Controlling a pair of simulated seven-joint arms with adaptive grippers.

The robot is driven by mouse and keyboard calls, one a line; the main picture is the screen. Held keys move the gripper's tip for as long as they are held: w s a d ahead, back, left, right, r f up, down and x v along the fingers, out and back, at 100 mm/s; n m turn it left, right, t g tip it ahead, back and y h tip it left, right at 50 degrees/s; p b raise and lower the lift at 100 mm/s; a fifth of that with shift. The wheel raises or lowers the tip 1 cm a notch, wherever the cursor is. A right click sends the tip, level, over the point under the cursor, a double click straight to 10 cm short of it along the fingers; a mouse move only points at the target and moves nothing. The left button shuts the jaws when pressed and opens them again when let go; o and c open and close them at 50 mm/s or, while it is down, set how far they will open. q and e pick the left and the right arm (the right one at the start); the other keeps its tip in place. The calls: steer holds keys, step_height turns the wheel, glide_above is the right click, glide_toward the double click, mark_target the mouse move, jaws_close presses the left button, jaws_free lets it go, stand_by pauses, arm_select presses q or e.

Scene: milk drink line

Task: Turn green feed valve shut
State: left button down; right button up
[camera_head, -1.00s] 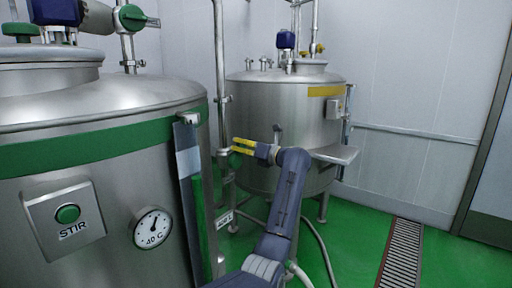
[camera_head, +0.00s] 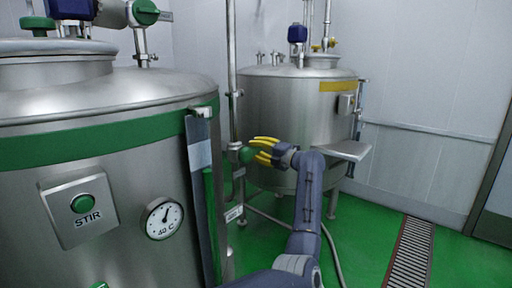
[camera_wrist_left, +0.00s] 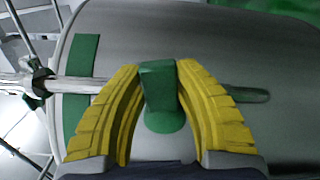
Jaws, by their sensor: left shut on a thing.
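The green feed valve (camera_head: 246,154) has a green handle on a vertical steel pipe, between the green-banded tank and the yellow-banded tank. My left gripper (camera_head: 256,150) reaches it from the right with bowed yellow fingers. In the left wrist view the green handle (camera_wrist_left: 158,92) stands between the two yellow fingers of the gripper (camera_wrist_left: 157,75), which is shut on it. The pipe joint behind the handle is partly hidden. My right gripper is not in view.
The green-banded tank (camera_head: 90,150) with a STIR button (camera_head: 83,203) and a dial (camera_head: 163,219) fills the left. The yellow-banded tank (camera_head: 290,110) stands behind. Another green valve handle (camera_head: 145,13) is at the top left. Green floor with a drain grate (camera_head: 411,255) is open at right.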

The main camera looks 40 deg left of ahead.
arm_select(q)
steer(key=shift+a+f+m, duration=0.1)
steer(key=shift+f+m, duration=0.4)
steer(key=shift+m, duration=0.5)
steer(key=shift+f, duration=0.1)
steer(key=c, duration=1)
jaws_free()
steer(key=shift+o, duration=0.2)
steer(key=d, duration=1.2)
steer(key=shift+w, duration=0.2)
